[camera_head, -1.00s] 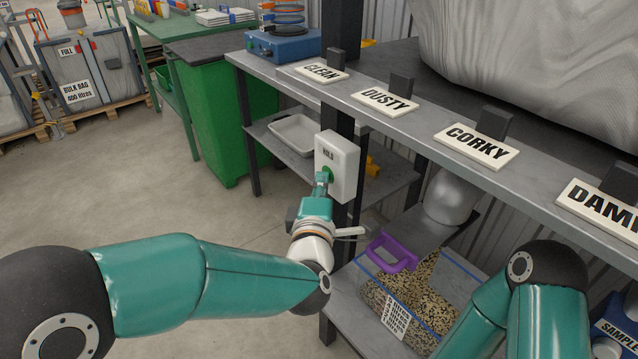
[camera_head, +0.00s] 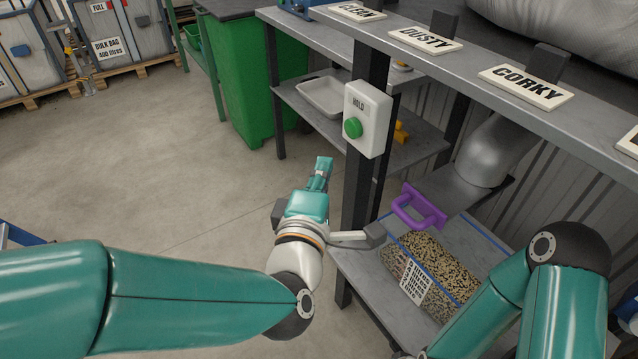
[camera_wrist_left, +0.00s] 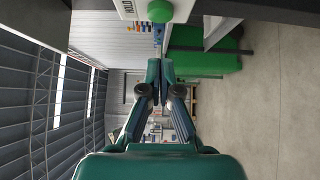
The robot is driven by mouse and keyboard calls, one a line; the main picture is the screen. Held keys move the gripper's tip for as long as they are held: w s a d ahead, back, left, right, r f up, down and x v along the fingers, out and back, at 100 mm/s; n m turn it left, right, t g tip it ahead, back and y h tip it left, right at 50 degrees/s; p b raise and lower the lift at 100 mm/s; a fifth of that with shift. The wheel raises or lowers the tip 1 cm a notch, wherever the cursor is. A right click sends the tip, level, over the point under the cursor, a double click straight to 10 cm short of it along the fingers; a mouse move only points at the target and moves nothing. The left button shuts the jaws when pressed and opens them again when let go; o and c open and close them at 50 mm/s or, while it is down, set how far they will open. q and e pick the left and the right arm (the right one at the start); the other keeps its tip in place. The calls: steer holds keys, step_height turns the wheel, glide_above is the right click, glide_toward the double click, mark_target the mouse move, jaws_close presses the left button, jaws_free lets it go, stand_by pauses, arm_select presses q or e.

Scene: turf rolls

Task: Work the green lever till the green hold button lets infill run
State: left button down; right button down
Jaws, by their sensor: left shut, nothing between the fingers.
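The green hold button (camera_head: 352,128) sits on a white box marked HOLD (camera_head: 372,112), fixed to the dark post of the bench. The button also shows at the top of the left wrist view (camera_wrist_left: 160,11). My left gripper (camera_head: 324,165) is shut and empty. It is apart from the button, below and left of it in the head view; its closed fingers (camera_wrist_left: 158,78) also show in the wrist view. I see no green lever in either view. My right arm shows at the lower right, but its gripper is out of view.
A white tray (camera_head: 322,96) lies on another shelf, near a green bin (camera_head: 255,80). Labelled plates line the bench top (camera_head: 480,62).

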arm_select(q)
steer(key=shift+s+a, duration=0.25)
steer(key=shift+s, duration=1)
